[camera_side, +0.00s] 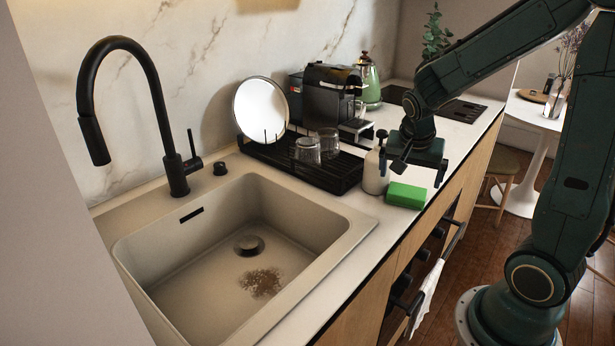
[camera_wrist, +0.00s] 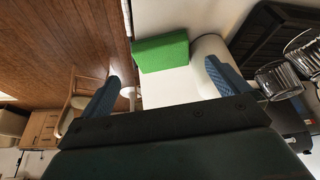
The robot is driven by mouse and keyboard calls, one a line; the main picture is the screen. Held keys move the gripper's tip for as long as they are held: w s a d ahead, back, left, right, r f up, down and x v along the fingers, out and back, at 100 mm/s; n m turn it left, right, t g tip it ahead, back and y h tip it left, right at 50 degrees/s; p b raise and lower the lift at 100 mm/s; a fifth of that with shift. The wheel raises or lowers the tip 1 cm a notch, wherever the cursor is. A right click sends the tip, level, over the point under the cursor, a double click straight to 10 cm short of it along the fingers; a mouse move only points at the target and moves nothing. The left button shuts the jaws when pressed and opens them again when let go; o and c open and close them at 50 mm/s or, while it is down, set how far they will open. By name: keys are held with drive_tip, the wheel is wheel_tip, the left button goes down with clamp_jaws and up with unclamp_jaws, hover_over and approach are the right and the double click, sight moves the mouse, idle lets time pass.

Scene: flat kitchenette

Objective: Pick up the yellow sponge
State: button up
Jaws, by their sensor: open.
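A block-shaped sponge (camera_side: 406,195) lies on the countertop near its front edge, right of the sink. Its visible faces look green, and no yellow shows clearly. In the wrist view the green sponge (camera_wrist: 161,52) lies beyond the fingertips, between them from side to side. My gripper (camera_side: 412,168) is open and empty, above the sponge and a little behind it, apart from it. In the wrist view the two blue-grey fingers of my gripper (camera_wrist: 162,74) stand wide apart.
A white bottle (camera_side: 375,173) stands just left of the sponge, close to my gripper's finger. A black drying rack (camera_side: 330,177) with glasses (camera_side: 308,151) is behind it. The sink (camera_side: 150,245) lies left; the counter drops off at the front, beside the sponge.

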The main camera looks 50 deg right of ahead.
sight(406, 195)
drive_tip(key=shift+x, duration=1.15)
drive_tip(key=shift+f, duration=0.1)
drive_tip(key=shift+x, duration=2.5)
drive_tip(key=shift+a, duration=0.1)
drive_tip(key=c, duration=0.9)
drive_tip(key=shift+o, duration=0.2)
wheel_tip(406, 195, up, 10)
